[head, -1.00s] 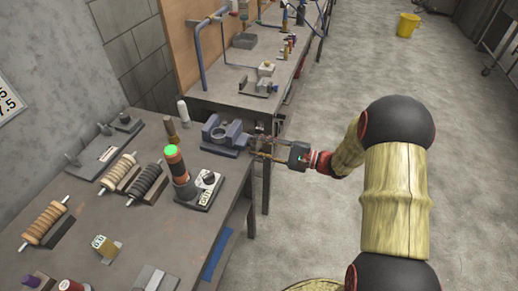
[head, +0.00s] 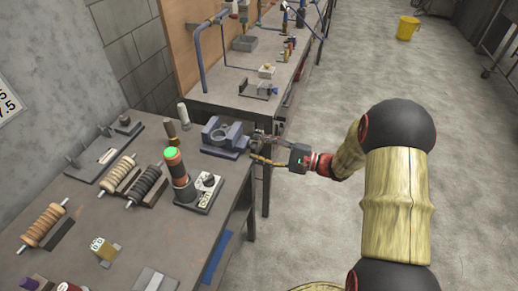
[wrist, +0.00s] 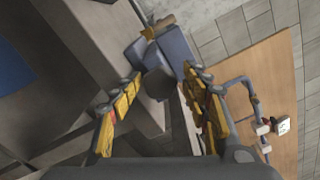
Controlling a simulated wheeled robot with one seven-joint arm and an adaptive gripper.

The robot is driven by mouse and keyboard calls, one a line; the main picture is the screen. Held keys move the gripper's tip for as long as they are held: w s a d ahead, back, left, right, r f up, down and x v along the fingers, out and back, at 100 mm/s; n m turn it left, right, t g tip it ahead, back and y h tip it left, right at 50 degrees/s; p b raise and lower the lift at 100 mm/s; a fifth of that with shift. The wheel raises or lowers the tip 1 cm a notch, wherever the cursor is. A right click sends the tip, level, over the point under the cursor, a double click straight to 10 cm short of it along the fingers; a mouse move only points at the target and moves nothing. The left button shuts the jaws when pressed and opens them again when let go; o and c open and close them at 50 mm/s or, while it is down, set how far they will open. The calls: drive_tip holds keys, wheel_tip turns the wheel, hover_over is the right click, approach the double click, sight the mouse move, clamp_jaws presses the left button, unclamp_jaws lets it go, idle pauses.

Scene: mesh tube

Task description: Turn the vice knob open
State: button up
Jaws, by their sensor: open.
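The blue-grey vice (head: 221,136) stands at the far right corner of the near workbench. In the wrist view its body (wrist: 178,48) is ahead of my gripper. A dark rounded part, which looks like the vice knob (wrist: 158,84), shows between my fingers. My gripper (head: 258,147) is at the right side of the vice, beyond the bench edge. In the wrist view my gripper (wrist: 164,84) is open, with one yellow finger on each side of the knob. I cannot tell whether either finger touches it. In the head view the fingers largely hide the knob.
A green-topped cylinder (head: 174,165) and a dial box (head: 204,190) stand on the near workbench (head: 150,240), close to the vice. Several coils lie to the left. A second bench with pipes (head: 203,60) is behind.

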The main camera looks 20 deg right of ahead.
drive_tip(key=shift+s+d, duration=0.1)
drive_tip(key=shift+d, duration=0.05)
drive_tip(key=v, duration=0.7)
drive_tip(key=shift+s+d, duration=0.2)
drive_tip(key=shift+d, duration=0.05)
drive_tip(key=shift+w+a+m+p, duration=1)
drive_tip(key=shift+m+p, duration=0.4)
drive_tip(key=shift+m, duration=0.6)
drive_tip(key=shift+w+a+m+p, duration=0.75)
drive_tip(key=shift+a+m+p, duration=0.55)
drive_tip(key=shift+m, duration=0.7)
drive_tip(key=shift+w+a+m+p, duration=0.95)
drive_tip(key=shift+m+p, duration=0.55)
drive_tip(key=shift+m, duration=0.5)
drive_tip(key=shift+c, duration=0.7)
